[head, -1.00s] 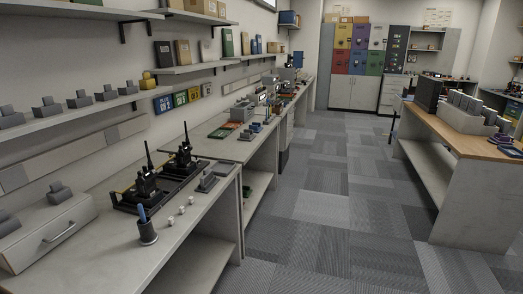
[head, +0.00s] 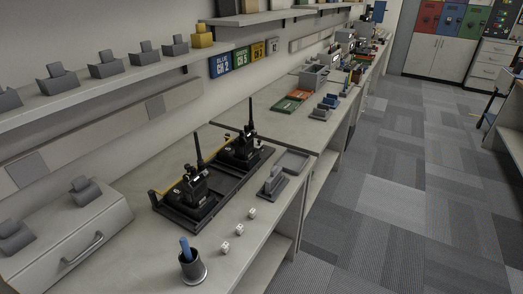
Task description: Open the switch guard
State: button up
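I cannot make out for certain which thing is the switch guard. A small grey piece with a raised upright part (head: 272,184) stands on the near bench (head: 140,222), right of a black tray (head: 212,203). Similar grey blocks with raised tops (head: 106,66) stand in a row on the wall shelf, and a yellow one (head: 202,35) is at the row's right end. Whether any of these is a guard is too small to tell. My gripper is not in view.
Two black radios with antennas (head: 194,187) stand in the tray. A dark cup with a blue item (head: 192,267) and several white cubes (head: 238,230) lie near the bench's front edge. A drawer unit (head: 75,235) is at left. The carpeted floor (head: 385,215) at right is clear.

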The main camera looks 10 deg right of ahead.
aim_at(258, 144)
jog(key=i+l+u, duration=0.1)
jog(key=i+l, duration=0.4)
jog(key=i, duration=0.2)
jog(key=i+l+z, duration=0.15)
jog(key=i, duration=0.25)
jog(key=i+l, duration=0.25)
jog(key=i, duration=0.2)
jog(key=l+z, duration=0.05)
